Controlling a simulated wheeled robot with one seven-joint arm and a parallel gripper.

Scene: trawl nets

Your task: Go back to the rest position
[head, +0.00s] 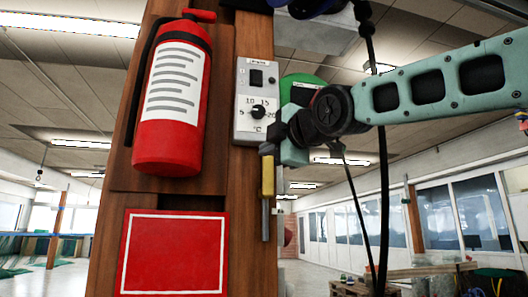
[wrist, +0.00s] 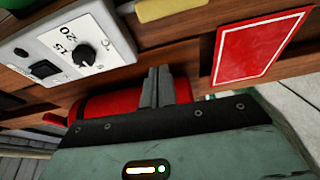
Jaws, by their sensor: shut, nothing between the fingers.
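My gripper (head: 272,145) is at the right edge of the wooden post, just below and right of the grey control box (head: 243,100). In the wrist view my gripper's fingers (wrist: 157,88) are together with nothing between them. The control box also shows in the wrist view (wrist: 62,50), apart from the fingers. It has a black rocker switch (head: 257,77) and a black knob (head: 258,112) with a temperature scale. My arm reaches in from the right of the head view.
A red fire extinguisher (head: 172,100) hangs on the wooden post (head: 165,203), above a red panel (head: 175,252). A yellow-handled tool (head: 267,176) hangs below my gripper. Dark cables (head: 383,190) hang right of the post. A wooden pallet (head: 350,287) lies on the floor beyond.

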